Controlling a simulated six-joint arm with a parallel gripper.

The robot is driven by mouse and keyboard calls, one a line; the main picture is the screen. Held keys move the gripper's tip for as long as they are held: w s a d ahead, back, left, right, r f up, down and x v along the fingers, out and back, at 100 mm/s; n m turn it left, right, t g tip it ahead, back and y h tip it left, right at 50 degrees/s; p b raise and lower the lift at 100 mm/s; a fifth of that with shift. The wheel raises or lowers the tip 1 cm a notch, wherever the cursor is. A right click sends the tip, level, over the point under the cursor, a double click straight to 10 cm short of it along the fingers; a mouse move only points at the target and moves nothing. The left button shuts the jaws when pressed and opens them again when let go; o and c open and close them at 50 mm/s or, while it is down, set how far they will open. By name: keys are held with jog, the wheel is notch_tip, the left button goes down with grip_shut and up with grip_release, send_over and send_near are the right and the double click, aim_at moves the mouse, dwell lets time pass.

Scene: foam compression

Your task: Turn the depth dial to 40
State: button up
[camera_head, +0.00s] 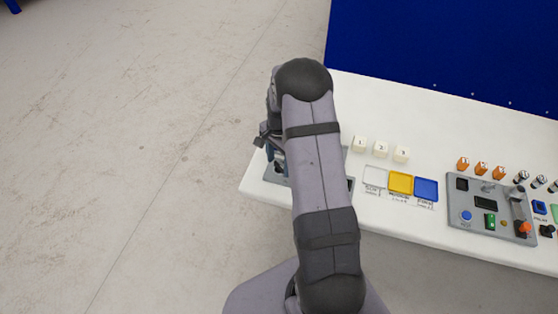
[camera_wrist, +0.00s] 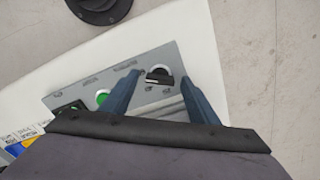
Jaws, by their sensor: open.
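A black dial (camera_wrist: 158,80) with a pale pointer mark sits on a grey control panel (camera_wrist: 150,61) in the wrist view; it appears to be the depth dial. Its scale numbers are too small to read. My gripper (camera_wrist: 160,84) is open, with one blue finger on each side of the dial in the picture. I cannot tell whether either finger touches it. In the head view, my gripper (camera_head: 273,153) is over the left end of the table, and my arm hides most of the panel (camera_head: 273,178) and the dial.
A green button (camera_wrist: 102,97) and a dark display (camera_wrist: 69,110) are on the same panel. White numbered blocks (camera_head: 381,150), a yellow tray (camera_head: 400,183) and a blue tray (camera_head: 426,188) lie right of my arm. Orange numbered blocks (camera_head: 481,169) and another panel (camera_head: 489,222) are farther right.

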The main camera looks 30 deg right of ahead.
jog(key=c, duration=1.1)
jog(key=shift+o, duration=0.2)
jog(key=shift+n, duration=0.4)
jog(key=n, duration=0.5)
jog(key=shift+n+b, duration=0.3)
jog(key=shift+b, duration=0.05)
jog(key=n, duration=0.5)
jog(key=shift+n, duration=0.3)
jog(key=shift+w, duration=0.1)
jog(key=o, duration=1.1)
jog(key=shift+c, duration=0.2)
